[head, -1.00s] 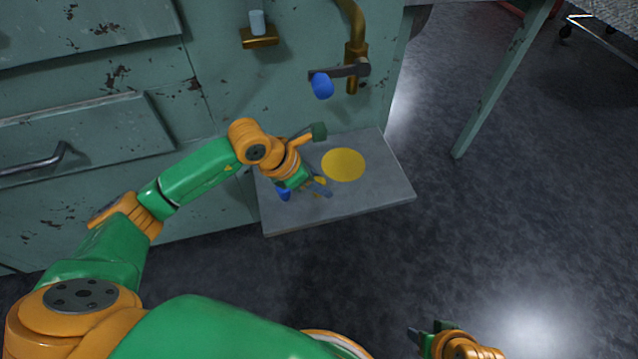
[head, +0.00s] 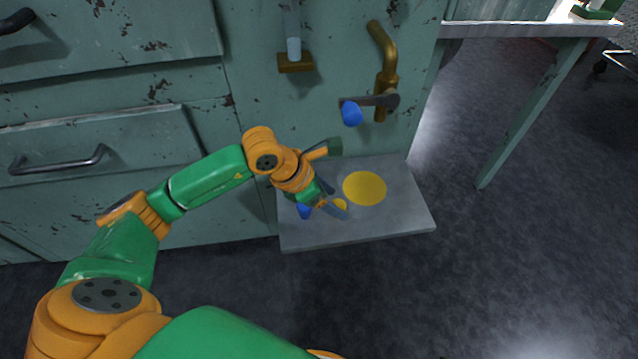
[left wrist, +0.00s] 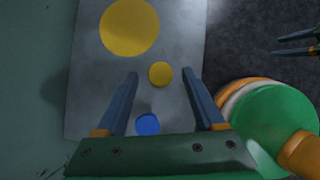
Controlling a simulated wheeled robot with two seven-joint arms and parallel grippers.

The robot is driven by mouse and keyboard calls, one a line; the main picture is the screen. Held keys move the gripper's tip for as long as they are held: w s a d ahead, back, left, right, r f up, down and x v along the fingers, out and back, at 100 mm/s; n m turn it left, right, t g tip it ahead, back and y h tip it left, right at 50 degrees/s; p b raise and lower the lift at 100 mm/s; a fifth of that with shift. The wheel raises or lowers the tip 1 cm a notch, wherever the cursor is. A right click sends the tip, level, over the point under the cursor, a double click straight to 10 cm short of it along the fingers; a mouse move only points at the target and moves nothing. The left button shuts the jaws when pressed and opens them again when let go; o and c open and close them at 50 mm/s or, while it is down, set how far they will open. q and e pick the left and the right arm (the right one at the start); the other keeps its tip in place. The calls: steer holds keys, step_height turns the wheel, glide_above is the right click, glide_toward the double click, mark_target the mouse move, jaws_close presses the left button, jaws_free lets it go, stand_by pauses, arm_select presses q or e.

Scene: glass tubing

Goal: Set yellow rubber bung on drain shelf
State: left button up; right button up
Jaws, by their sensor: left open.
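The yellow rubber bung (head: 341,204) is a small yellow round piece on the grey drain shelf (head: 410,214), partly hidden by my left gripper (head: 338,201) in the head view. In the left wrist view the bung (left wrist: 160,74) shows between the fingertips of the open left gripper (left wrist: 160,76), with a gap on each side. I cannot tell how far above the shelf the fingertips are. A large flat yellow disc (head: 364,188) lies on the shelf beside the bung. My right gripper (left wrist: 277,46) shows at the left wrist view's right edge, its fingers apart and empty.
A blue piece (head: 304,212) is on the shelf near my left gripper; it also shows in the left wrist view (left wrist: 148,124). A brass tap (head: 384,75) with a blue-tipped lever (head: 352,114) is above the shelf. The drawer cabinet (head: 130,120) stands behind.

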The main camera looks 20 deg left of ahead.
arm_select(q)
steer(key=p+v, duration=0.1)
steer(key=v, duration=0.7)
steer(key=shift+r+p, duration=0.3)
steer(key=shift+r, duration=0.05)
arm_select(e)
steer(key=f, duration=0.1)
steer(key=s+f, duration=0.1)
steer(key=f, duration=0.2)
steer(key=shift+s+d+f, duration=0.2)
steer(key=shift+s+f, duration=0.05)
steer(key=shift+f, duration=0.15)
arm_select(q)
steer(key=shift+s+a, duration=0.1)
steer(key=shift+s, duration=0.05)
